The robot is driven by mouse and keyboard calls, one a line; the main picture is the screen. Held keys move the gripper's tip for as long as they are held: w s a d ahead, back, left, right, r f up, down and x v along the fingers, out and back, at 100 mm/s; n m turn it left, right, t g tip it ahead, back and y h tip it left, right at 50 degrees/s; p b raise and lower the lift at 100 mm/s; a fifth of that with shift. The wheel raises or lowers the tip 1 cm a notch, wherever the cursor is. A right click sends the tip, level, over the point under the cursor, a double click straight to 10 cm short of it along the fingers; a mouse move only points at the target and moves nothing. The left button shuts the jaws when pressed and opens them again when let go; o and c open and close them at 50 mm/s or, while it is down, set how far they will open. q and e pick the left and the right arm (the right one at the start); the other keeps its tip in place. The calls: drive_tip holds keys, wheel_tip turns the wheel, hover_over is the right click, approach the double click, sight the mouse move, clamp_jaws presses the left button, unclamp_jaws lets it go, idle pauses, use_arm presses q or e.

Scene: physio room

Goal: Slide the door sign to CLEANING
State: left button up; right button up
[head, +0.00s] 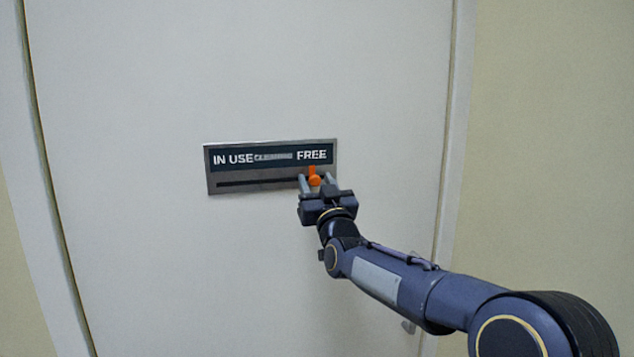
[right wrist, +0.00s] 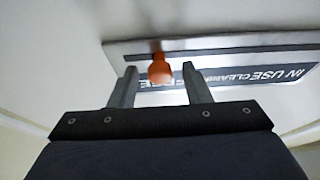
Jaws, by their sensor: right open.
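The door sign (head: 215,186) is a metal plate on a white door, with a dark strip reading IN USE, CLEANING and FREE from left to right. CLEANING is in smaller, fainter letters. An orange slider knob (head: 314,179) sits at the right end of the slot, under FREE. My right gripper (head: 318,182) is open, with one finger on each side of the knob. In the right wrist view the knob (right wrist: 159,70) shows between the two open fingers, with gaps on both sides. The sign (right wrist: 125,50) shows upside down there. My left gripper is not in view.
The slot (head: 250,182) runs clear to the left of the knob. The white door (head: 150,270) is flat around the sign. The door frame (head: 457,130) stands at right.

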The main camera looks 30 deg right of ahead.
sight(275, 175)
clamp_jaws()
drive_tip(key=shift+a, duration=0.1)
drive_tip(key=a, duration=0.2)
drive_tip(key=w+a, duration=0.1)
drive_tip(key=a, duration=0.2)
drive_tip(key=w+a, duration=0.1)
drive_tip(key=a, duration=0.2)
unclamp_jaws()
drive_tip(key=shift+s+f, duration=0.1)
